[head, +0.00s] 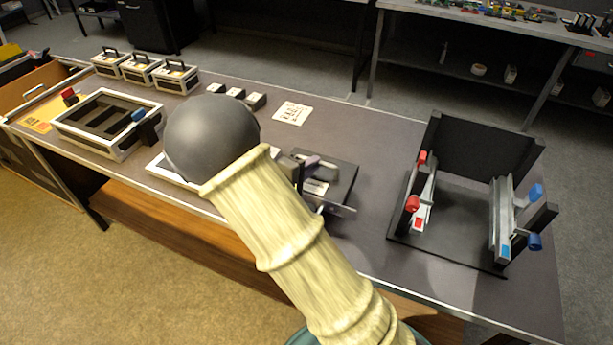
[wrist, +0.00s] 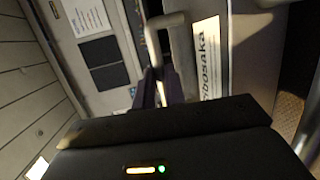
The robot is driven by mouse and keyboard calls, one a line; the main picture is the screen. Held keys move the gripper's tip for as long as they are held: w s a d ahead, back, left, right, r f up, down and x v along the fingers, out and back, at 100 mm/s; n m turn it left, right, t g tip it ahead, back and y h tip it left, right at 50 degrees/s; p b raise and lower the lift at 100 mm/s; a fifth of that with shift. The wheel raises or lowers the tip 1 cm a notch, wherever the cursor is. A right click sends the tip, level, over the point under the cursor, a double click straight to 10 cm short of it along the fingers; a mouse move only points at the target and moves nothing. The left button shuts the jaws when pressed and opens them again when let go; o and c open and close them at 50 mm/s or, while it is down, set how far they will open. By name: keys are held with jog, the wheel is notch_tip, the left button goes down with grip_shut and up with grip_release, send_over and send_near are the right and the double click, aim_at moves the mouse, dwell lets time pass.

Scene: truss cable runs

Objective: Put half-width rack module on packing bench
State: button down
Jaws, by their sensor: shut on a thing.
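A dark, flat unit with a pale handle, which looks like the half-width rack module (head: 343,180), sits right of my arm in the head view. My gripper (head: 298,172) is shut at its handle, partly hidden by my arm. In the wrist view my gripper's purple-grey fingers (wrist: 162,88) close on a pale loop handle (wrist: 154,42), beside a white label strip (wrist: 207,58) with dark lettering. The packing bench appears to be the long grey-topped table (head: 372,140). I cannot tell whether the module touches the tabletop.
A dark open rack frame (head: 478,150) with red and blue levers stands at the right. A white-rimmed divided case (head: 72,133) and several small handled boxes (head: 140,68) stand at the left. A printed sheet (head: 292,113) lies behind the module. Tabletop between module and frame is clear.

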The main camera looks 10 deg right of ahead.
aim_at(311, 178)
jog(key=shift+w+f+b, duration=0.1)
jog(key=shift+f+b, duration=0.4)
jog(key=shift+f, duration=1.35)
jog(key=c, duration=1.5)
grip_release()
jog(key=shift+o, duration=0.2)
jog(key=p+v, duration=0.1)
jog(key=v, duration=1.1)
jog(key=shift+p, duration=0.35)
